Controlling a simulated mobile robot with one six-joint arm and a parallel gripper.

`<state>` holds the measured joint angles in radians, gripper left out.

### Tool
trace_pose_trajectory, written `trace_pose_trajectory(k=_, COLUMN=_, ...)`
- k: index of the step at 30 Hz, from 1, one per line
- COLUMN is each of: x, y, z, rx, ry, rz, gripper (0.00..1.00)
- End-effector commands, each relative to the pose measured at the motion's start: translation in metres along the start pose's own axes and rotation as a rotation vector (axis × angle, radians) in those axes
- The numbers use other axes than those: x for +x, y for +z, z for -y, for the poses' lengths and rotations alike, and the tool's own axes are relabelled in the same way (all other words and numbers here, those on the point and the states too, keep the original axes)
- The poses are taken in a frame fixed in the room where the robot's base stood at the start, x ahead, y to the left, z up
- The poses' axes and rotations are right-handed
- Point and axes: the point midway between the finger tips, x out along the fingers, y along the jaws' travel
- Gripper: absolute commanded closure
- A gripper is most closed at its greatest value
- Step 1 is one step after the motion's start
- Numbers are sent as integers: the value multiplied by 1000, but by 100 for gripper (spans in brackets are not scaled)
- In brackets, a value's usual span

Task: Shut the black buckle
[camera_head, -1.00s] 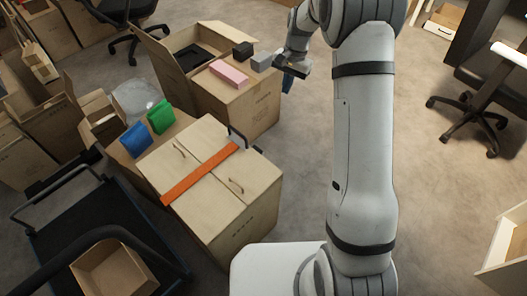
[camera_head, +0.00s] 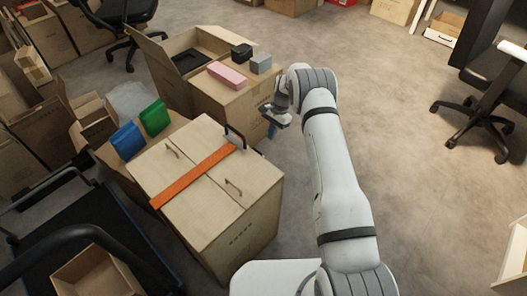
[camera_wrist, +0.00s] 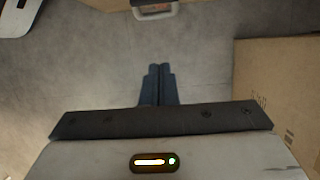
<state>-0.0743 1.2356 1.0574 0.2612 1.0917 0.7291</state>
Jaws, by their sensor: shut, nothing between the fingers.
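The black buckle (camera_head: 235,138) stands up as a thin dark frame at the far right end of the orange strap (camera_head: 195,178). The strap runs across the top of the closed carton (camera_head: 228,213). A pale plate shows inside the buckle's frame. My gripper (camera_head: 272,130) is beyond the carton and to the right of the buckle, apart from it. In the wrist view my gripper's dark blue fingers (camera_wrist: 159,85) are together with nothing between them, over grey floor. The buckle cannot be made out with certainty in the wrist view.
Behind, an open carton (camera_head: 215,106) bears a pink box (camera_head: 227,75), a grey cube (camera_head: 261,63) and a black cube (camera_head: 241,52). Green (camera_head: 154,118) and blue (camera_head: 127,141) items stand at left. A carton side (camera_wrist: 275,85) shows at right in the wrist view.

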Motion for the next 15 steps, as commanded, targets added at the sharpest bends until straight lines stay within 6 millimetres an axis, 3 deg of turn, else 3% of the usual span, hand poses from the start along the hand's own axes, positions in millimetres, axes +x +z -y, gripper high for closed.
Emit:
trace_pose_trajectory(k=8, x=12, y=0, z=0, rx=-1, ry=2, rz=2, gripper=100)
trace_pose_trajectory(k=15, x=60, y=0, z=-1, rx=-2, ry=4, rz=2, gripper=100)
